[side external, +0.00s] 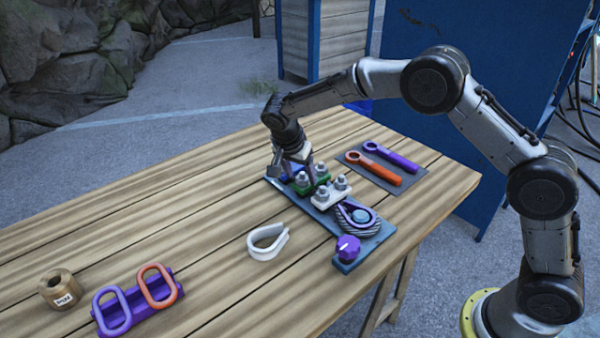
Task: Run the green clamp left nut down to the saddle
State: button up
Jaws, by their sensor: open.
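The green clamp (323,179) sits on a grey-blue base board (379,234), between a blue clamp (287,173) and a white clamp (333,198). Grey nuts show on top of the clamps; one nut (301,179) stands at the left end of the green clamp. My gripper (293,166) points down over the blue and green clamps, its fingers open. The fingers partly cover the clamps and nuts behind them. I cannot tell whether a finger touches a nut or how high the left nut sits above its saddle.
Orange (382,176) and purple (401,160) wrenches lie on a grey mat. A white loop (264,250), purple rack (143,318) and tan spool (59,291) stand left; wood between is clear.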

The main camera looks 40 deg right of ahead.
jog(key=v, duration=1.3)
jog(key=shift+r, duration=0.4)
jog(key=shift+a, duration=0.1)
jog(key=s+d+r+m+t, duration=0.1)
jog(key=s+d+r, duration=0.45)
jog(key=r, duration=0.45)
jog(key=s+d+r+n+t+y, duration=0.15)
jog(key=s+d+r, duration=0.3)
jog(key=s, duration=0.55)
jog(key=s+d+f+n+t+y, duration=0.1)
jog(key=s+f+n, duration=0.1)
jog(key=s, duration=0.5)
jog(key=s+f+n, duration=0.2)
jog(key=s+n, duration=0.1)
jog(key=s, duration=0.3)
jog(key=s+a+f+n+y, duration=0.1)
jog(key=s+a+f+n, duration=0.1)
jog(key=s+f+n, duration=0.4)
notch_tip(320, 180, down, 2)
jog(key=shift+f+n+y, duration=0.15)
jog(key=shift+n+y, duration=0.2)
jog(key=shift+n, duration=0.8)
